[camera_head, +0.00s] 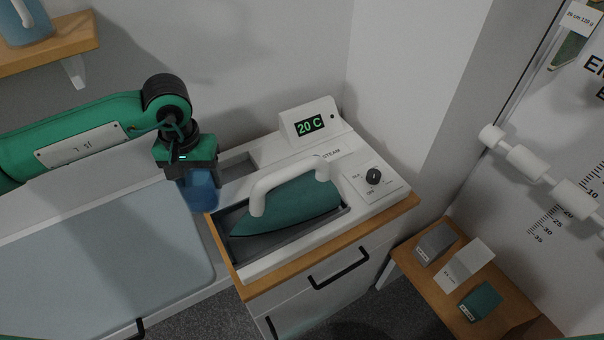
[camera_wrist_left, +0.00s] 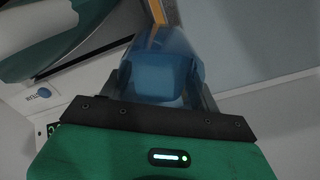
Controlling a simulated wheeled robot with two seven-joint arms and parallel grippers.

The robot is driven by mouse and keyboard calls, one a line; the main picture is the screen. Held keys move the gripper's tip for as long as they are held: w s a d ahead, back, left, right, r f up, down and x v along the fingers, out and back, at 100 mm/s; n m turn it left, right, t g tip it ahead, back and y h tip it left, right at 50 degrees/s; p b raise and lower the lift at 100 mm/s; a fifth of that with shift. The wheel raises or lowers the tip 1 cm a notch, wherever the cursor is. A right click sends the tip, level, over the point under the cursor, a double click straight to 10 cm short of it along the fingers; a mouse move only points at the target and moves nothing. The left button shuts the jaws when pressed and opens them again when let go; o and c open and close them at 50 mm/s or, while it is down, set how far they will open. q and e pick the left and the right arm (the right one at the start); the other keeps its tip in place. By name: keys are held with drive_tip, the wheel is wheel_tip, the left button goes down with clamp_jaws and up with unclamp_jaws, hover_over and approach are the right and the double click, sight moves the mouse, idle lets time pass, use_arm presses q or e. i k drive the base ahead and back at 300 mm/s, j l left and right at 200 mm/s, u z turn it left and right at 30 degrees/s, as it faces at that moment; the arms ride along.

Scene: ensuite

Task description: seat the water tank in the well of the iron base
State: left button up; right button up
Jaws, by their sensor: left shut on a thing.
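The translucent blue water tank (camera_head: 203,192) is held by my left gripper (camera_head: 192,180), whose arm comes in from the left. In the left wrist view the tank (camera_wrist_left: 160,62) sits between both fingers of the gripper (camera_wrist_left: 165,88). The tank hangs by the left end of the white iron base (camera_head: 375,205); whether it touches the base I cannot tell. The well (camera_head: 236,167) is a recess in the back left of the base, just right of the gripper and partly hidden by it. My right gripper is not in view.
A teal iron (camera_head: 295,207) with a white handle rests in the base's front tray. A display (camera_head: 310,124) reading 20 C and a dial (camera_head: 373,176) are behind and right. A grey-blue board (camera_head: 100,265) lies left. Boxes stand on a low shelf (camera_head: 425,283) at right.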

sight(237, 175)
drive_tip(key=k+z, duration=0.3)
drive_tip(key=k, duration=0.2)
drive_tip(key=k+z, duration=0.35)
drive_tip(key=k, duration=0.2)
